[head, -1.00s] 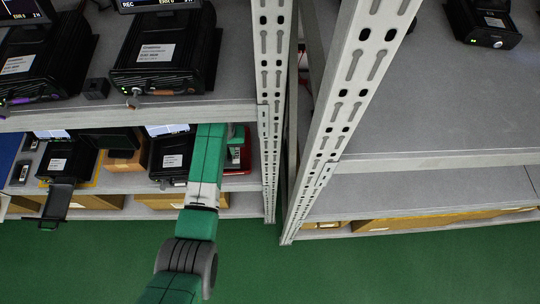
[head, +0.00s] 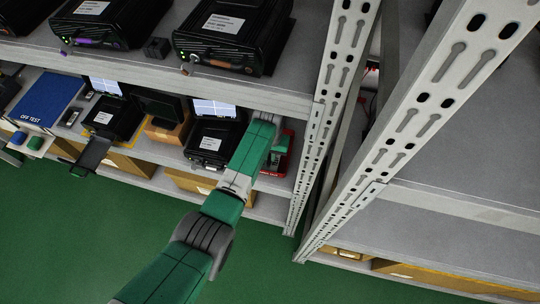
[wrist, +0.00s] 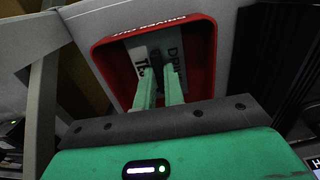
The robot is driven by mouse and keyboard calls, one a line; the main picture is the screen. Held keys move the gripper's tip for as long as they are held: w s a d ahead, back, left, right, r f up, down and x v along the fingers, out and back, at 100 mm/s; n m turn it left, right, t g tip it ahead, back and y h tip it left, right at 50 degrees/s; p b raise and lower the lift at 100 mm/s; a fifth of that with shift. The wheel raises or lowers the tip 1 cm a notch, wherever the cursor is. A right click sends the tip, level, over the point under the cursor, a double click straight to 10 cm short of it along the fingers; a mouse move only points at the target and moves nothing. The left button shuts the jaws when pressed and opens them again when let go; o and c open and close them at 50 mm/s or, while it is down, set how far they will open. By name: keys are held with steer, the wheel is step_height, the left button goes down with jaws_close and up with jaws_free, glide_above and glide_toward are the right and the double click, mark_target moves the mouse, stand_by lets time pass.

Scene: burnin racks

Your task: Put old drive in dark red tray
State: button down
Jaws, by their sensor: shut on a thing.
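The dark red tray (wrist: 97,62) fills the upper middle of the wrist view, with lettering on its far rim. In the head view its red edge (head: 287,141) shows on the lower shelf, right of my arm. My gripper (wrist: 160,75) reaches down over the tray, its two pale green fingers close together. They are shut on the old drive (wrist: 157,55), of which a small dark part shows between the fingertips. Pale lettered surfaces lie around the fingertips inside the tray. I cannot tell whether the drive touches the tray floor.
A black unit with a lit screen (head: 211,137) stands on the lower shelf left of my arm. Another black unit (head: 110,118) has a part sticking out past the shelf edge. The upper shelf (head: 150,68) overhangs. A perforated rack post (head: 322,120) rises close on the right.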

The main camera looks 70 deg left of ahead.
steer(key=c, duration=1.5)
jaws_free()
step_height(320, 180, up, 8)
steer(key=p, duration=0.3)
steer(key=shift+f+p, duration=0.1)
steer(key=shift+p, duration=0.2)
